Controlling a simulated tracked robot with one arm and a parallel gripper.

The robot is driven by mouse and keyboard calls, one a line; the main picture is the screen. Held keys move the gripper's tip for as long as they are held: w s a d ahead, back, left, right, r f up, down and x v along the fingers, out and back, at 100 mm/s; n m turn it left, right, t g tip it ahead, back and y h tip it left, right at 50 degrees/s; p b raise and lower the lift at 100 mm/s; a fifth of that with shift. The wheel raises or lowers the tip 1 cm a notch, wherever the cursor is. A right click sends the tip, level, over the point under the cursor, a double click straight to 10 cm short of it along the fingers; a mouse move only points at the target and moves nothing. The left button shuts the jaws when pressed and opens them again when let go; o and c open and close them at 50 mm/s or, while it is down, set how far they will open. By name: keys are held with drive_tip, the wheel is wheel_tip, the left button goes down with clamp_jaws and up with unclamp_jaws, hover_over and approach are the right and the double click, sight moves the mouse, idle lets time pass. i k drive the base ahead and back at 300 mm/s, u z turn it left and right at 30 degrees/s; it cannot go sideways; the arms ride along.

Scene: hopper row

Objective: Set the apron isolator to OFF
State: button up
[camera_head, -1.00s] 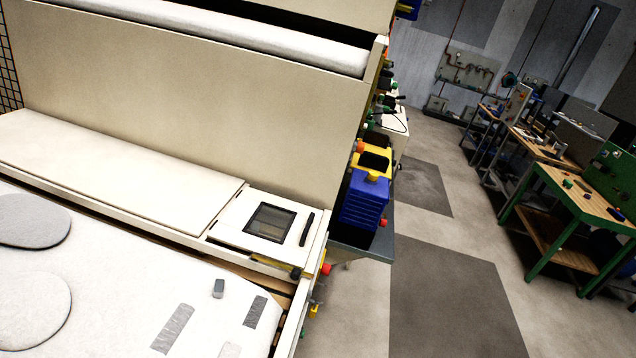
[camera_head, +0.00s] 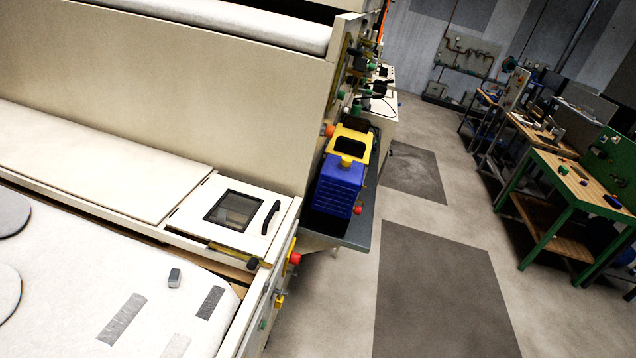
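I cannot make out the apron isolator for certain. On the end of the cream machine (camera_head: 200,95) are several small controls, among them a red knob (camera_head: 295,258) on a yellow base and a yellow part (camera_head: 279,301) below it. More green, black and orange controls (camera_head: 345,95) sit on the upper end face, seen at a steep angle. Their labels and settings are too small to read. My gripper is not in view.
A blue and yellow box (camera_head: 340,184) stands on a grey shelf (camera_head: 366,225) beside the machine. A hatch with a dark window (camera_head: 236,210) lies on the machine's top. Green-legged workbenches (camera_head: 545,200) stand at the right. The floor (camera_head: 345,300) between is clear.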

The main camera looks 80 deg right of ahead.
sight(295, 260)
drive_tip(key=z, duration=3.05)
drive_tip(key=k, duration=0.95)
drive_tip(key=u, duration=0.95)
drive_tip(key=i, duration=1)
drive_tip(key=u, duration=0.1)
